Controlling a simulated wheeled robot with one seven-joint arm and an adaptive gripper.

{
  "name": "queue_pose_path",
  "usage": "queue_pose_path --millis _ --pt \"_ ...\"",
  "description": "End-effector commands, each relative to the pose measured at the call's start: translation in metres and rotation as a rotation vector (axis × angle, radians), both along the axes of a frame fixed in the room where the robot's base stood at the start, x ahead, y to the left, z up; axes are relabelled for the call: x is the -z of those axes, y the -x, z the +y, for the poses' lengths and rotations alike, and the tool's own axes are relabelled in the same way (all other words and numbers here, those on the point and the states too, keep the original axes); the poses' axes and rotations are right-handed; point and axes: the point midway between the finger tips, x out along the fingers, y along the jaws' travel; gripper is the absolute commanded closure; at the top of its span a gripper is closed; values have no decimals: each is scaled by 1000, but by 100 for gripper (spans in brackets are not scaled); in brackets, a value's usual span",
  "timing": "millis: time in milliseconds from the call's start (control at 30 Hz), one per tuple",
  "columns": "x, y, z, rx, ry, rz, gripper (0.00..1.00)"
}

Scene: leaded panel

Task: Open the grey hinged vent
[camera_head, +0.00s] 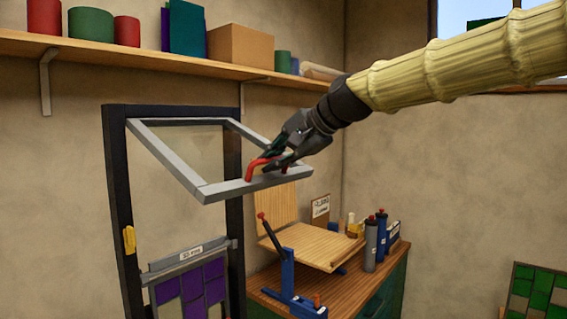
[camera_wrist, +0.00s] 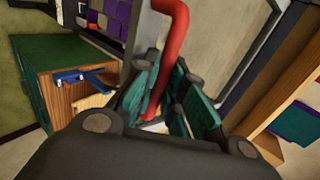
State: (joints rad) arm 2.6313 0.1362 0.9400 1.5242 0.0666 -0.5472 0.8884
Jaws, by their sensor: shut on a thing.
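The grey hinged vent (camera_head: 237,188) is a light grey frame in the upper part of a dark upright frame (camera_head: 118,190). It is swung well out from the dark frame, with its top edge at the dark frame and its lower bar raised toward me. A red handle (camera_head: 250,170) sits on the lower bar. My gripper (camera_head: 268,162) is shut on the red handle. In the wrist view the red handle (camera_wrist: 168,60) runs between the green finger pads of my gripper (camera_wrist: 165,95). Part of the handle is hidden by the fingers.
A shelf (camera_head: 150,53) with cans, books and a box runs above the vent. A purple leaded panel (camera_head: 190,285) is below it.

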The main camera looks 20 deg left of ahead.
Motion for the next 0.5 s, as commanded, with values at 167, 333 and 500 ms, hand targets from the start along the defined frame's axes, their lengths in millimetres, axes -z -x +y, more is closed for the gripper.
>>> queue_pose_path --millis 167,333,500 --pt "-5 1 2 1 -6 -2 100" --pt "-5 0 1 2 -6 -2 100" --pt "-5 0 0 2 -5 -2 66"
